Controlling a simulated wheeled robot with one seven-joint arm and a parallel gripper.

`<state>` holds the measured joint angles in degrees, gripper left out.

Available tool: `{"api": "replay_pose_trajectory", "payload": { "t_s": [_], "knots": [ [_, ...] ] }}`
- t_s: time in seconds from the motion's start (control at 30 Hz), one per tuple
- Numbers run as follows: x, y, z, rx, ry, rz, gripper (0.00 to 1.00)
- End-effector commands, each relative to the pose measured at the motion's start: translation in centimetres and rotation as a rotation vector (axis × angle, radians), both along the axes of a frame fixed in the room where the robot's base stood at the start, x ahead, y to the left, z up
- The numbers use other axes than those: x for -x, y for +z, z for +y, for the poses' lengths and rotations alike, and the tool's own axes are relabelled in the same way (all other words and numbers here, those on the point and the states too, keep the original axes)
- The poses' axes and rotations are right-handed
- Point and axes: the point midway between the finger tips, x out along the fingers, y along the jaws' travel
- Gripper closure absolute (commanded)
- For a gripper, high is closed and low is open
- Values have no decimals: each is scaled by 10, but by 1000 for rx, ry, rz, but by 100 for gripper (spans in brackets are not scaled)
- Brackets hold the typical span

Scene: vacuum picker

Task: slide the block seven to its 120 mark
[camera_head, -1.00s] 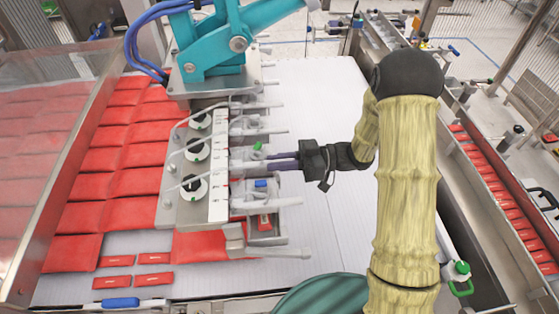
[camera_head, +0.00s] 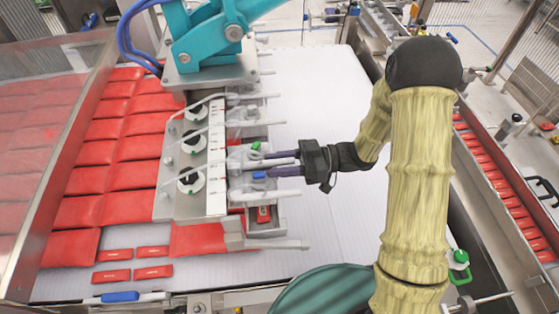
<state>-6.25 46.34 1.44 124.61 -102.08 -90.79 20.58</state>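A rig over the belt holds a row of pale sliding blocks along a white ruler strip (camera_head: 216,150). The numbers and marks are too small to read, so I cannot tell which is block seven. One block has a green tab (camera_head: 256,146), and the block in front of it has a blue tab (camera_head: 259,175). My gripper (camera_head: 270,162) reaches in from the right with its two dark purple fingers apart, one above and one below a pale rod (camera_head: 283,161) between the two tabs. The gap looks wider than the rod, and contact is unclear.
Red packs (camera_head: 128,178) lie left of the rig, and several small red packets (camera_head: 112,275) lie in front. A teal arm (camera_head: 207,35) carries the rig. The white belt (camera_head: 320,105) is clear to the right. A pale bar (camera_head: 272,244) closes the row in front.

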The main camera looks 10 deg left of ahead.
Motion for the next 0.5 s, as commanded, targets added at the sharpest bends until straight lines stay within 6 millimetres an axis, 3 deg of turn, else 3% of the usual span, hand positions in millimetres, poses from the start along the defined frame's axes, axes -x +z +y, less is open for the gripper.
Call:
{"api": "replay_pose_trajectory", "payload": {
  "t_s": [0.27, 0.5],
  "knots": [
    [-2, 1, -1, -3, -3, -3, 62],
    [-11, -1, -25, -2, -8, -5, 62]
  ]
}}
